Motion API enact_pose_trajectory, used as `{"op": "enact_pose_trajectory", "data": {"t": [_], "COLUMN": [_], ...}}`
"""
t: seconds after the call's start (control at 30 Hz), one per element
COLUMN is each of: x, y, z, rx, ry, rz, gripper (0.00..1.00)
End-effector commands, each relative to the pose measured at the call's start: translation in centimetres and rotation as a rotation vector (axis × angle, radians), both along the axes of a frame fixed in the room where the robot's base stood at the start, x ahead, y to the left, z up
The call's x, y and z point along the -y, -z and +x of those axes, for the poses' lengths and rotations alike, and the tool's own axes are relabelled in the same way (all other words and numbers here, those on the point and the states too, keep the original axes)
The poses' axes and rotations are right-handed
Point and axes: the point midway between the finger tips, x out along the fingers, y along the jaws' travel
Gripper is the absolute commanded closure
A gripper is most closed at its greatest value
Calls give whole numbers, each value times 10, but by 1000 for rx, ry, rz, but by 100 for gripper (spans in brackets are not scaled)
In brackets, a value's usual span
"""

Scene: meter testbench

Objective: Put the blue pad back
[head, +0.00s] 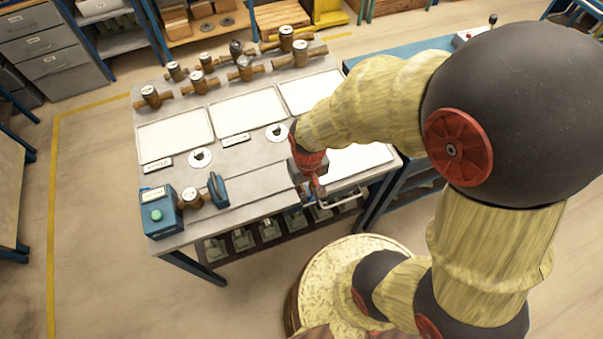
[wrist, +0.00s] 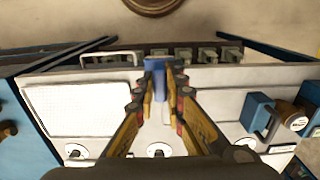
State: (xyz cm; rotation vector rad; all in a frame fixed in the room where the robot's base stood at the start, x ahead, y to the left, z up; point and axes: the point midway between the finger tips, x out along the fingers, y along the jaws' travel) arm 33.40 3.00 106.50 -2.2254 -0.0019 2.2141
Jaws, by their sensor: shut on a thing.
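My gripper (head: 310,182) is low over the front part of the grey bench, right of its middle. In the wrist view its fingers (wrist: 160,82) are closed around a blue pad (wrist: 157,65), which shows between and just beyond the fingertips. The pad is near the bench's front edge; I cannot tell whether it touches the bench. In the head view my arm and gripper largely hide it.
A blue clamp with a green button (head: 158,214), a brass meter (head: 190,199) and a blue jaw (head: 218,190) stand at front left. Several brass meters (head: 240,68) line the back. White mats (head: 175,135) lie between. A metal handle (head: 342,202) projects at the front edge.

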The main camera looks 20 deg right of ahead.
Motion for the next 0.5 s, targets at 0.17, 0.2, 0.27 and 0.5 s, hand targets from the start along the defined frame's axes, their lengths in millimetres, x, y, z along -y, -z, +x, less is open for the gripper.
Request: {"op": "enact_pose_trajectory", "data": {"t": [0.17, 0.2, 0.27, 0.5], "x": [12, 14, 17, 26], "y": [18, 22, 29, 67], "z": [37, 45, 56, 85], "rx": [-1, -2, -3, -2], "ry": [2, 2, 2, 1], "rz": [0, 0, 0, 0], "gripper": [100, 100, 100, 100]}}
